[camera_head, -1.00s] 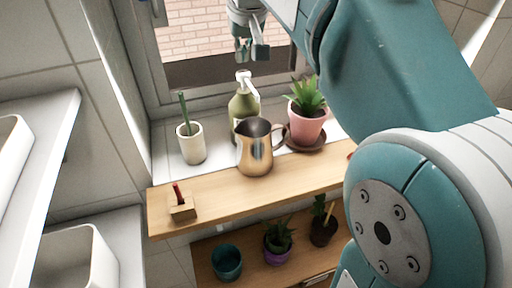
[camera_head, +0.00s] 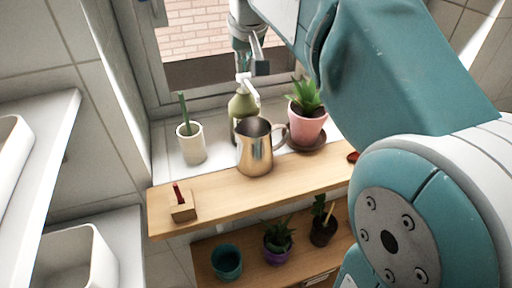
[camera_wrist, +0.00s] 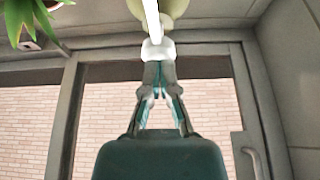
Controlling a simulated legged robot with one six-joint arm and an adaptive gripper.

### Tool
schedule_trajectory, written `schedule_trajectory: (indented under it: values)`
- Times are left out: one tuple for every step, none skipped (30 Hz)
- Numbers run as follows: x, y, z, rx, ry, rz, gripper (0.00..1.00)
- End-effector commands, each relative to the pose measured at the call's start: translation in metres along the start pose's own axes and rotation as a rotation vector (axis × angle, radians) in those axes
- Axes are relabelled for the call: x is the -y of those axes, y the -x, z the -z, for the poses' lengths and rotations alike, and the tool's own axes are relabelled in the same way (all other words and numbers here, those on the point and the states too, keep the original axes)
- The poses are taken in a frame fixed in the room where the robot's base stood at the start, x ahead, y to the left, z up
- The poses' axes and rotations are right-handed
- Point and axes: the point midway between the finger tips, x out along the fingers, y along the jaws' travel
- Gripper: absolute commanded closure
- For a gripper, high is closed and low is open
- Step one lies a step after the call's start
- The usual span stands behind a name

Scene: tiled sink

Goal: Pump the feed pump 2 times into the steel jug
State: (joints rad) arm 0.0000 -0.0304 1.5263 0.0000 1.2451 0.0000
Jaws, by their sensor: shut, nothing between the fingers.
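The feed pump is a green bottle (camera_head: 243,104) with a white pump head (camera_head: 245,82), standing on the sill behind the steel jug (camera_head: 256,150). The jug stands upright on the wooden shelf, its open mouth in front of the bottle. My gripper (camera_head: 249,68) is shut and empty, right above the pump head. In the wrist view the closed fingertips (camera_wrist: 158,64) meet at the white pump head (camera_wrist: 158,48), seeming to touch it or nearly so. The white spout (camera_wrist: 152,18) shows beyond, with part of the green bottle behind it. The jug is not visible in the wrist view.
A white cup (camera_head: 191,144) with a green stem stands left of the bottle. A pink potted plant (camera_head: 306,124) on a brown saucer stands close on the right. A small wooden block (camera_head: 183,212) with a red piece lies on the shelf. The window is behind.

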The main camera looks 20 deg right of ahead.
Motion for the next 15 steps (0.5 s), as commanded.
schedule_trajectory:
  values:
    - [0.000, -0.002, -0.001, 0.002, 0.000, 0.000, 1.00]
    - [0.000, -0.003, -0.001, 0.002, 0.000, 0.000, 1.00]
    - [0.000, -0.004, -0.002, 0.002, 0.000, 0.000, 1.00]
    - [0.000, -0.004, -0.002, 0.002, 0.000, 0.000, 1.00]
    - [0.000, -0.005, -0.002, 0.002, 0.000, 0.000, 1.00]
    - [0.000, -0.006, -0.003, 0.001, 0.000, 0.000, 1.00]
    - [0.000, -0.007, -0.003, 0.001, 0.000, 0.000, 1.00]
    - [0.000, -0.008, -0.004, 0.001, 0.000, 0.000, 1.00]
    - [0.000, -0.009, -0.004, 0.002, 0.000, 0.000, 1.00]
    - [0.000, -0.010, -0.004, 0.002, 0.000, 0.000, 1.00]
    - [0.000, -0.011, -0.005, 0.002, 0.000, 0.000, 1.00]
    - [0.000, -0.012, -0.005, 0.003, 0.000, 0.000, 1.00]
    - [0.000, -0.013, -0.006, 0.003, 0.000, 0.000, 1.00]
    - [0.000, -0.014, -0.006, 0.003, 0.000, 0.000, 1.00]
    - [0.000, -0.015, -0.007, 0.003, 0.000, 0.000, 1.00]
